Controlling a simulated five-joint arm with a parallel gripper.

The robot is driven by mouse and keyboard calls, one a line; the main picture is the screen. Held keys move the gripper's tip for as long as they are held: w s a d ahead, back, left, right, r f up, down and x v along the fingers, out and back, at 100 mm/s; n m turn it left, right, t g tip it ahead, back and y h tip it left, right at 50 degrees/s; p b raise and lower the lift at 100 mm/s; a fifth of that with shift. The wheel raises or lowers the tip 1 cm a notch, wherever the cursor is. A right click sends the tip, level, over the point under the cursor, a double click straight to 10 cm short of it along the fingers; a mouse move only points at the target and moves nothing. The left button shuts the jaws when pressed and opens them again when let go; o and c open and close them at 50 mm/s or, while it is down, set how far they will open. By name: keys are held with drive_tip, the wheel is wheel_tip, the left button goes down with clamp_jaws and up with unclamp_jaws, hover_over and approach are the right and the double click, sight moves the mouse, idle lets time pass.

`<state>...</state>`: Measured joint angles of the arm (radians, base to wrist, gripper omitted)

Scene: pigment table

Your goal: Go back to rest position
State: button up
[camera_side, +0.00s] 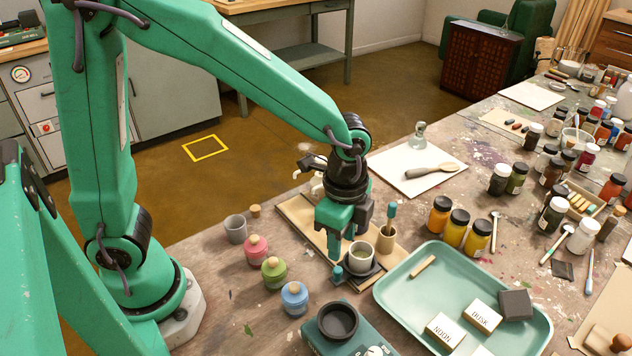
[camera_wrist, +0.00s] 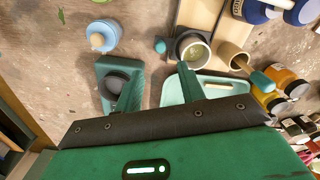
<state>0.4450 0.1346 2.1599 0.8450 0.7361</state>
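My gripper (camera_side: 343,245) points down above the wooden board (camera_side: 300,217), close to the left of a small grey cup (camera_side: 360,256). In the wrist view its two green fingers (camera_wrist: 158,88) stand apart with nothing held between them. The grey cup with pale contents (camera_wrist: 196,52) shows just beyond the right fingertip. I cannot tell whether the fingers touch anything. The task names no other object.
A wooden cup with a teal-handled tool (camera_side: 386,238) stands right of the grey cup. Pink (camera_side: 256,250), green (camera_side: 274,273) and blue (camera_side: 294,299) jars stand at left. A scale with a dark bowl (camera_side: 338,319) and a teal tray (camera_side: 389,294) are in front.

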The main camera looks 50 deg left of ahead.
drive_tip(key=s+a+r+n+t, duration=0.2)
drive_tip(key=s+a+r+n, duration=0.2)
drive_tip(key=a+r+n, duration=0.2)
drive_tip(key=s+a+r+n+t, duration=0.3)
drive_tip(key=s+a+r+n, duration=0.2)
drive_tip(key=a+r+n, duration=0.2)
drive_tip(key=shift+a+n+t, duration=0.3)
drive_tip(key=shift+a, duration=0.7)
idle(1.0)
